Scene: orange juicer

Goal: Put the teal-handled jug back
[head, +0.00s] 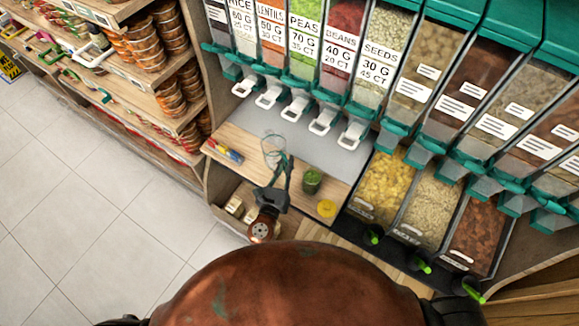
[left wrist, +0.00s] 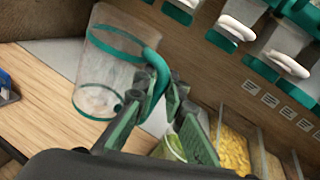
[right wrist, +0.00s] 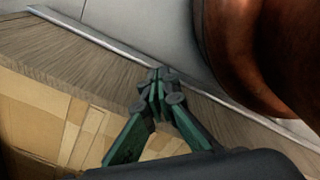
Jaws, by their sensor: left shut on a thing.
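The clear jug (head: 272,148) with a teal handle and teal bands is at the wooden counter below the dispensers. In the left wrist view the jug (left wrist: 108,62) looks empty and leans in the picture. My left gripper (head: 281,168) is shut on its teal handle (left wrist: 158,72). I cannot tell whether the jug's base touches the counter. My right gripper (right wrist: 160,84) has its fingertips together, with nothing seen between them, near a wooden edge.
A green-filled cup (head: 312,180) and a yellow round lid (head: 326,208) are right of the left gripper. Markers in a tray (head: 224,151) lie left. A grey mat (head: 325,135) lies behind, under dispenser spouts. Food bins (head: 381,188) stand right.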

